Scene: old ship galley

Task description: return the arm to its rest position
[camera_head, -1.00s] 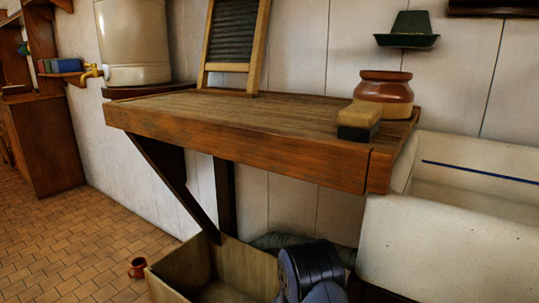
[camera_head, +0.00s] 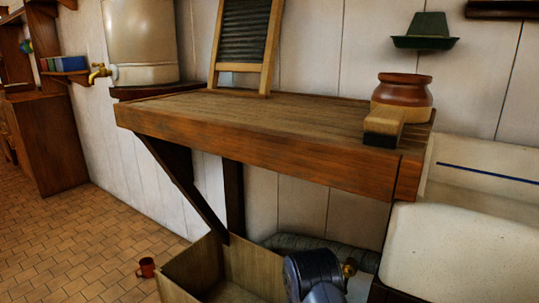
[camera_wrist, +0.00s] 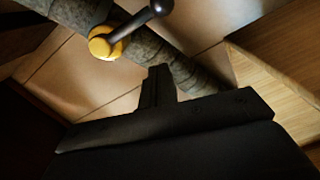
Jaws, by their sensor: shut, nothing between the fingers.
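My gripper (camera_wrist: 158,85) shows in the wrist view as a dark shape with its fingers together and nothing between them. In that view it is near a grey wrapped pipe (camera_wrist: 75,38) and a yellow fitting with a dark lever (camera_wrist: 104,45). In the head view part of my arm shows low in the picture, below the wooden worktop (camera_head: 260,148) and beside an open wooden box (camera_head: 190,272). The fingers are hidden in the head view.
A brush block (camera_head: 383,127) and a brown jar (camera_head: 402,98) stand at the worktop's right end. A white sink (camera_head: 450,250) is at right. A red mug (camera_head: 146,267) lies on the tiled floor. Floor at left is clear.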

